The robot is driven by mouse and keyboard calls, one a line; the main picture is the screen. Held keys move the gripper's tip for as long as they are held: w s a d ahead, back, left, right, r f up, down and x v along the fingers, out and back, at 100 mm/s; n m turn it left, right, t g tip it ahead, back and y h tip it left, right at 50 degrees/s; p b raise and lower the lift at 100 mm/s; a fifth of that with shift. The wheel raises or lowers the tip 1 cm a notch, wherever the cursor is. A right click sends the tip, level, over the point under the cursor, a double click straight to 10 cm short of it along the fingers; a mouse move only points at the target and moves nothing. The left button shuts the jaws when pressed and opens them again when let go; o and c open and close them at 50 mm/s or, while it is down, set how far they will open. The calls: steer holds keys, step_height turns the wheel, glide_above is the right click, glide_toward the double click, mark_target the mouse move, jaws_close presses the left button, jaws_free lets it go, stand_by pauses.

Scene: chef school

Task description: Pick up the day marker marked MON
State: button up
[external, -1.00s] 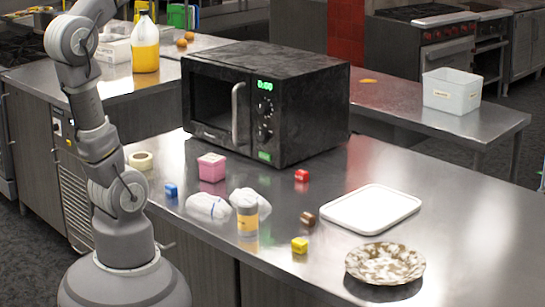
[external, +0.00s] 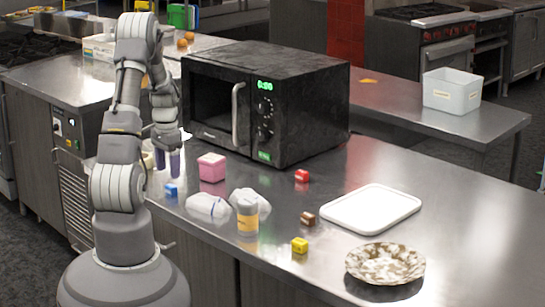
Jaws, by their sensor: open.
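Several small coloured blocks that look like the day markers lie on the steel counter: a blue one (external: 171,190), a red one (external: 301,175), a brown one (external: 307,218) and a yellow one (external: 299,245). Their lettering is too small to read, so I cannot tell which is marked MON. My gripper (external: 167,162) points down with its two fingers apart and empty. In the picture it is just above the blue block, left of the pink box.
Near the gripper are a pink box (external: 212,167), white cloth-like bundles (external: 208,207) and a yellow-banded jar (external: 247,216). A black microwave (external: 300,115) stands behind. A white tray (external: 371,209) and speckled plate (external: 385,264) are at right.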

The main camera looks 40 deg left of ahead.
mark_target(171, 185)
steer(key=f+b, duration=0.1)
steer(key=f, duration=0.1)
steer(key=f+b, duration=0.1)
steer(key=f, duration=0.1)
steer(key=f+b, duration=0.1)
steer(key=f, duration=0.1)
steer(key=shift+w+d+f, duration=0.1)
steer(key=shift+w+f, duration=0.15)
steer(key=shift+r, duration=0.15)
steer(key=c, duration=1.1)
